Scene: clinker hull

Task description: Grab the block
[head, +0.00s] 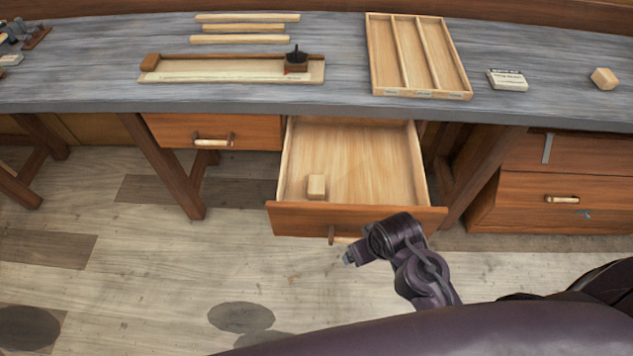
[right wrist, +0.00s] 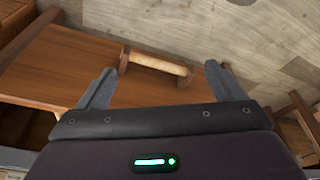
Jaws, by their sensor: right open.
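A small light wooden block (head: 316,187) sits inside the open drawer (head: 356,222), near its front left. A similar wooden block (head: 604,78) lies on the workbench at the far right. My right gripper (head: 349,257) is just in front of the open drawer, by its handle (head: 340,239). In the right wrist view my right gripper (right wrist: 160,67) is open and empty. The drawer handle (right wrist: 157,63) shows between its fingertips, and I cannot tell whether they touch it. Neither block shows in the right wrist view. My left gripper is not in view.
The grey workbench (head: 345,60) carries a divided wooden tray (head: 458,95), a small labelled box (head: 507,80), several wooden strips (head: 240,39) and a long board (head: 190,76) with a dark tool (head: 297,58). A closed drawer (head: 250,125) is left of the open one. The floor in front is clear.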

